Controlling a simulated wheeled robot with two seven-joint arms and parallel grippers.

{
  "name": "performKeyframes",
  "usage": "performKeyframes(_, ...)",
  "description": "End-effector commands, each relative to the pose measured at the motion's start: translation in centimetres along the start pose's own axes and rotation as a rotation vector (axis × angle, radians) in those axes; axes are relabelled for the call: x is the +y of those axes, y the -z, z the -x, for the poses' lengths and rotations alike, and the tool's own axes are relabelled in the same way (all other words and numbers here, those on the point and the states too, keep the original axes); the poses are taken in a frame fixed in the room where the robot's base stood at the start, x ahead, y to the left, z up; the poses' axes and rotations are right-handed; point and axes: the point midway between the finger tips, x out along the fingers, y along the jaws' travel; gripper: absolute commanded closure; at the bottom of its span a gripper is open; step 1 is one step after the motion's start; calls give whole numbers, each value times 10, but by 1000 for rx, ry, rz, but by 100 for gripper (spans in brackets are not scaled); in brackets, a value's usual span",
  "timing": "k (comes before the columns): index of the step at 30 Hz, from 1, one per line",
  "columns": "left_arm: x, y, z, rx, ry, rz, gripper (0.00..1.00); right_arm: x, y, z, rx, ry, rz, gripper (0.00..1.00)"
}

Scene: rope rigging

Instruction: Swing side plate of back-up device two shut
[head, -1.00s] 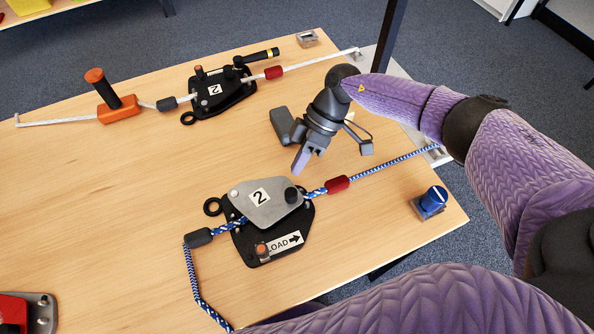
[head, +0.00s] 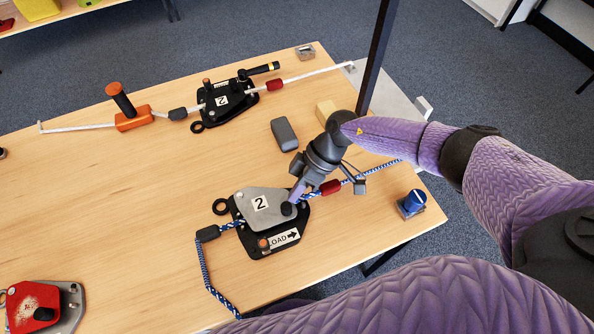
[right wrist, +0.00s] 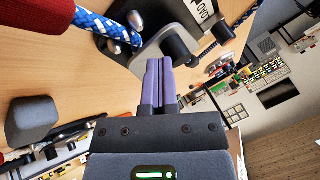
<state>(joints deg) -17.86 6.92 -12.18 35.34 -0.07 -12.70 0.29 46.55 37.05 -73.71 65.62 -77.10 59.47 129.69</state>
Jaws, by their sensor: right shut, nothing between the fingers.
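The near device (head: 240,216) has a black base with a LOAD label and a grey side plate (head: 252,215) marked 2. The plate lies turned across the base, leaving the label and an orange-tipped post (head: 263,244) uncovered. A blue rope (head: 203,270) runs through it. My right gripper (head: 297,194) is shut and empty at the plate's right end, beside its black knob (head: 288,209). In the right wrist view the shut purple fingers (right wrist: 160,68) point close to the knob; contact cannot be told. My left gripper is out of view.
A blue knob (head: 414,200) stands at the right edge. An orange-handled piece (head: 128,115) is on the white rope. A red device (head: 32,305) sits front left. The table's left middle is clear.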

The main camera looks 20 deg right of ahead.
Motion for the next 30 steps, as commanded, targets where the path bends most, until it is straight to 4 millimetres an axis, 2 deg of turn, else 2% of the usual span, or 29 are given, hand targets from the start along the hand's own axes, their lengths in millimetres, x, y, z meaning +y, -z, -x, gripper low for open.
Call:
performKeyframes(4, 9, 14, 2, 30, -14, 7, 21, -2, -2, -3, -2, 2, 1, 100)
performKeyframes(12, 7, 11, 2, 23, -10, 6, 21, -2, -2, -1, -4, 4, 1, 100)
performKeyframes(14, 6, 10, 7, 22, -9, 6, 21, -2, -2, 8, -3, 3, 0, 100)
performKeyframes(22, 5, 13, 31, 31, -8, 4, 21, -2, 0, 77, 0, -2, 0, 100)
performKeyframes(26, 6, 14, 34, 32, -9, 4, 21, -1, -1, 94, 0, -1, 1, 100)
performKeyframes(30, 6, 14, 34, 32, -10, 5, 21, 0, -2, 98, 0, 0, 1, 100)
